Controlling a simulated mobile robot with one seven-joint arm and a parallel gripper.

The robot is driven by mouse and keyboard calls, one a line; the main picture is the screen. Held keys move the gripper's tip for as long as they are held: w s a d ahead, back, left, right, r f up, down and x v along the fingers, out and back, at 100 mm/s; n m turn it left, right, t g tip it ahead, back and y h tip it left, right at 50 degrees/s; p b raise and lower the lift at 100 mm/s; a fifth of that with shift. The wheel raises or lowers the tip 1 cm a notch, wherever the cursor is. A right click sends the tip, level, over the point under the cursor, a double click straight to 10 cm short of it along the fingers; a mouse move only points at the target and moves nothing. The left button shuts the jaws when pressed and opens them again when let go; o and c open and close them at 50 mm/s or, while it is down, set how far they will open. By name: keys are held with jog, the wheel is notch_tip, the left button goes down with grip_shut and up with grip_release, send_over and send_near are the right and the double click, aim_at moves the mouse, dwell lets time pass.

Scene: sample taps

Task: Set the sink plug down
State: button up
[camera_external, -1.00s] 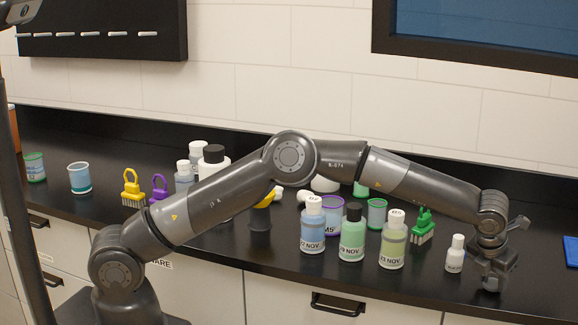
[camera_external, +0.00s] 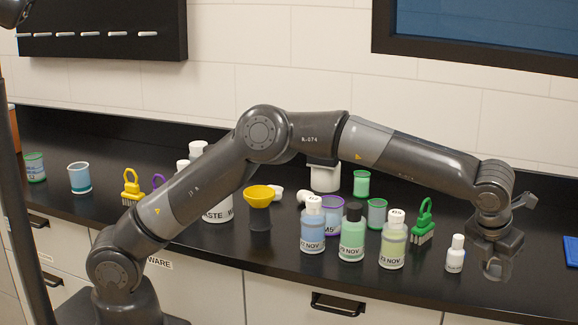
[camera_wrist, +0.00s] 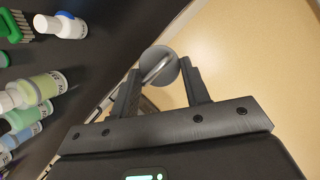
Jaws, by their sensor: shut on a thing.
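The sink plug (camera_wrist: 172,64) is a round grey disc with a metal ring handle. My gripper (camera_wrist: 158,78) is shut on it, with the ring between the two fingers. In the wrist view the plug shows against the beige floor, beyond the dark counter's edge. In the external view my gripper (camera_external: 497,262) is at the right, by the counter's front edge. The plug is hard to make out there. I cannot tell its height relative to the counter top.
A small white bottle (camera_external: 455,256) stands just left of my gripper, with a green brush (camera_external: 424,226) behind it. Several labelled bottles and cups stand further left. A blue item (camera_external: 571,249) lies at the far right. The black counter (camera_external: 545,272) is clear between it and my gripper.

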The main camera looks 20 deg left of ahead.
notch_tip(320, 180, up, 5)
jog(key=shift+r, duration=0.1)
jog(key=w+a+n, duration=0.1)
jog(key=w+a, duration=0.3)
jog(key=w, duration=0.4)
jog(key=w+a+n, duration=0.1)
jog(key=w+a, duration=0.4)
jog(key=w, duration=0.4)
jog(key=n+y, duration=0.1)
jog(key=n, duration=0.1)
send_over(389, 209)
jog(key=s, duration=0.1)
jog(key=shift+t, duration=0.3)
jog(key=f, duration=1.2)
jog(key=shift+s+a, duration=0.1)
jog(key=shift+s, duration=0.1)
jog(key=shift+f, duration=2.05)
jog(key=o, duration=1)
jog(key=shift+f, duration=0.15)
jog(key=shift+c, duration=0.2)
